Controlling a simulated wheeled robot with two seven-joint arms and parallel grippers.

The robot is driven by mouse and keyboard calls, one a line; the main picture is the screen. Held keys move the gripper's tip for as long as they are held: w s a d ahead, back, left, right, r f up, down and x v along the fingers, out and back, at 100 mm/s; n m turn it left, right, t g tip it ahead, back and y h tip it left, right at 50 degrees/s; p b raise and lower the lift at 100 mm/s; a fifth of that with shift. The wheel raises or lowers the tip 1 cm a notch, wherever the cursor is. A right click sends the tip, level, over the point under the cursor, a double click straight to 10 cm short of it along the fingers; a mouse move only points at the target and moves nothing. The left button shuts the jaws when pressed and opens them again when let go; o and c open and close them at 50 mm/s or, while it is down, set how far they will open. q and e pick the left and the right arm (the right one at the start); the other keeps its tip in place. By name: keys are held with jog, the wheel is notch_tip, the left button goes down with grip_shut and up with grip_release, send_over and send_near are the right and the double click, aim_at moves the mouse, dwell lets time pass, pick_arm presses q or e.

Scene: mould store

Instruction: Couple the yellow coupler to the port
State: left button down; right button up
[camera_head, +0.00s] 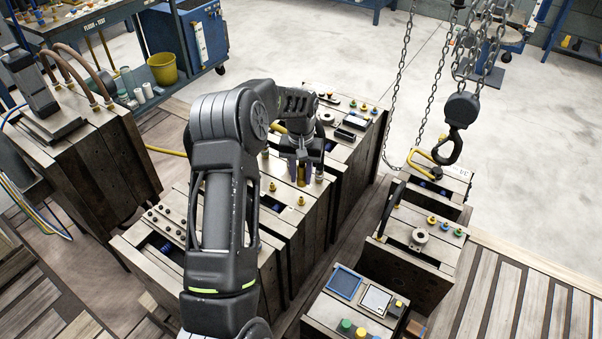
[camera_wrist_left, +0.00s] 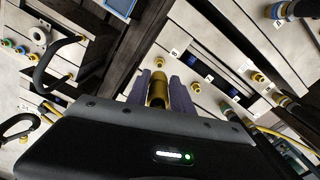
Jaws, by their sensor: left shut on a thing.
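My left gripper (camera_head: 304,178) is over the middle mould block, fingers pointing down. In the left wrist view its two purple-grey fingers (camera_wrist_left: 158,95) are shut on the yellow coupler (camera_wrist_left: 157,90), a brass-yellow cylinder. Small brass ports stand on the block tops: one (camera_wrist_left: 159,62) just beyond the coupler in the wrist view, another (camera_wrist_left: 195,87) to its right. In the head view brass ports (camera_head: 272,186) and (camera_head: 301,200) show near the gripper. I cannot tell which port is the task's, nor whether the coupler touches one. My right gripper is in neither view.
A chain hoist hook (camera_head: 448,140) hangs at the right, above mould blocks with coloured fittings. A yellow hose (camera_head: 166,151) runs behind my left arm. Another mould block (camera_head: 85,165) with hoses stands at left. Open concrete floor (camera_head: 330,50) lies at the back.

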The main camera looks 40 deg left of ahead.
pick_arm(q)
jog(key=shift+f+b, duration=1.1)
jog(key=shift+f, duration=1)
jog(key=shift+s+d, duration=0.2)
jog(key=shift+s, duration=0.2)
jog(key=shift+f+b, duration=1.05)
jog(key=shift+f, duration=0.45)
dwell(1.7)
jog(key=c, duration=1)
grip_release()
jog(key=shift+c, duration=0.2)
notch_tip(320, 180, up, 8)
